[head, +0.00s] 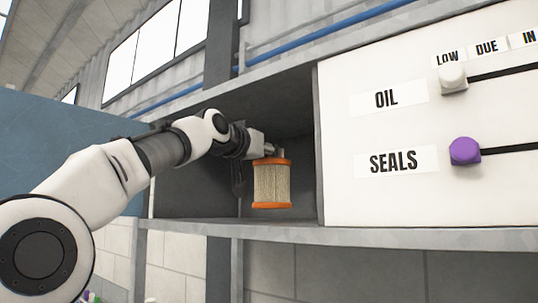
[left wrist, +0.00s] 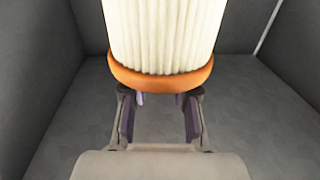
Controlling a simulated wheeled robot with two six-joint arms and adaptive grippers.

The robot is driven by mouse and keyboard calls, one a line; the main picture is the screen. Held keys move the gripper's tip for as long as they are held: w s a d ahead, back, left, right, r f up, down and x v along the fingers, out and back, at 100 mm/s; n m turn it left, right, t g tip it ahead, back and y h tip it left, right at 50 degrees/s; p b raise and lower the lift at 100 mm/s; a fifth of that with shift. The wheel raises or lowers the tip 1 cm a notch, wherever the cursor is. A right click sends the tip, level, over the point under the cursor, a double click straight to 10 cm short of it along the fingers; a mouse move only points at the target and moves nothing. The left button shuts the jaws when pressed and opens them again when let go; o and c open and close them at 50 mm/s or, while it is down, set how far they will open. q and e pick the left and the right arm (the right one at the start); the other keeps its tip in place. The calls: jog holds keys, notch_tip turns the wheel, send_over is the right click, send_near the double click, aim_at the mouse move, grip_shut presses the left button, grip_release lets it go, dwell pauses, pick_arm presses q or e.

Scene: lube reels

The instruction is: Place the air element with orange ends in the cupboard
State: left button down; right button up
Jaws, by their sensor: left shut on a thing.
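The air element (head: 271,185) is a pleated cream cylinder with orange ends. It hangs upright in the open cupboard (head: 196,192) in the head view. My left gripper (head: 273,153) is shut on its upper end. In the left wrist view the air element (left wrist: 163,35) fills the upper middle, with one orange end nearest the fingers of the left gripper (left wrist: 160,103). Grey cupboard walls surround it there. Whether its lower end touches the cupboard floor is unclear. My right gripper is not in view.
A white board (head: 400,215) right of the cupboard opening carries OIL and SEALS labels, a white knob (head: 453,78) and a purple knob (head: 465,151) on dark slots. A grey ledge (head: 400,238) runs below. A blue panel (head: 60,140) stands at left.

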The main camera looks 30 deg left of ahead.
aim_at(261, 164)
pick_arm(q)
jog(key=f, duration=0.1)
jog(key=s+f, duration=0.1)
jog(key=shift+f, duration=0.35)
jog(key=shift+a, duration=0.1)
jog(key=shift+w+f, duration=0.1)
jog(key=shift+w, duration=0.2)
jog(key=c, duration=0.9)
grip_release()
jog(key=shift+b, duration=0.3)
jog(key=shift+s, duration=0.15)
